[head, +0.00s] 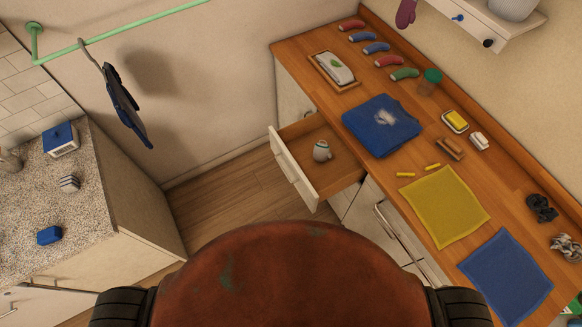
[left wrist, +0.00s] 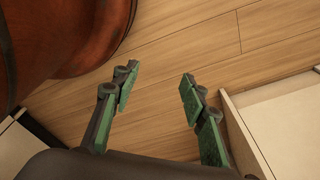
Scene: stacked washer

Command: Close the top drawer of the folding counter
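The top drawer (head: 292,178) of the wooden folding counter (head: 415,110) is pulled out, its white front standing well away from the cabinet. A small pale bottle-like item (head: 322,151) is inside it. In the left wrist view, my left gripper (left wrist: 158,85) is open and empty above the wood floor, with its green-padded fingers apart. A pale panel edge (left wrist: 245,135) lies to the right of the fingers; I cannot tell whether it belongs to the drawer. Neither gripper shows in the head view.
A folded blue cloth (head: 382,125), a yellow cloth (head: 444,207) and a flat blue cloth (head: 506,278) lie on the counter. A speckled counter (head: 75,215) stands at the left. Bare floor (head: 225,195) lies between the two counters.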

